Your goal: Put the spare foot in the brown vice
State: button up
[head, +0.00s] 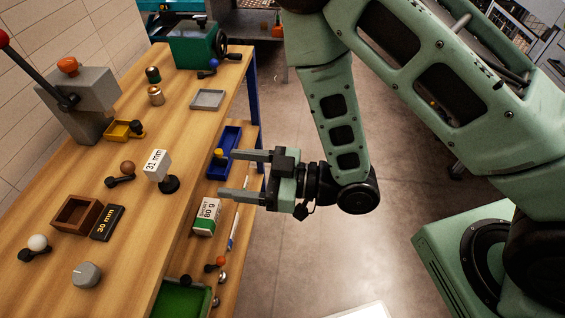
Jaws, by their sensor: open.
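My gripper (227,174) is open and empty, its two fingers pointing left over the lower shelf beside the bench. No vice of brown colour is plain to see. A green vice-like block (192,46) with a black handwheel stands at the far end of the bench. A brown open box (77,214) lies at the near left, and a brown ball knob (127,167) on a black base lies farther back. I cannot tell which piece is the spare foot. Two small capped cylinders, one dark (153,75) and one metallic (156,96), stand on the bench.
A grey lever press (83,100) stands at the bench's left. A "31 mm" block (156,165), a "30 mm" plate (106,223) and a grey dial (86,274) occupy the bench. A blue tray (226,140) and a paper pack (207,216) lie lower down.

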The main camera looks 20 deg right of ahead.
jog(key=shift+w+a, duration=0.1)
jog(key=s+d+r+m+g+h, duration=0.1)
jog(key=d+r+m+g+h, duration=0.1)
jog(key=h, duration=0.5)
jog(key=s+d+r+m+g+h, duration=0.2)
jog(key=d+r+h, duration=0.2)
jog(key=d+h, duration=0.3)
jog(key=shift+s, duration=0.3)
jog(key=shift+o, duration=0.4)
jog(key=s+d+r+m+g+h, duration=0.1)
jog(key=s+d+r+g+h, duration=0.1)
jog(key=s, duration=0.5)
jog(key=shift+s+d+r+m+g, duration=0.4)
jog(key=shift+d+r+g, duration=0.1)
jog(key=shift+d+r, duration=0.4)
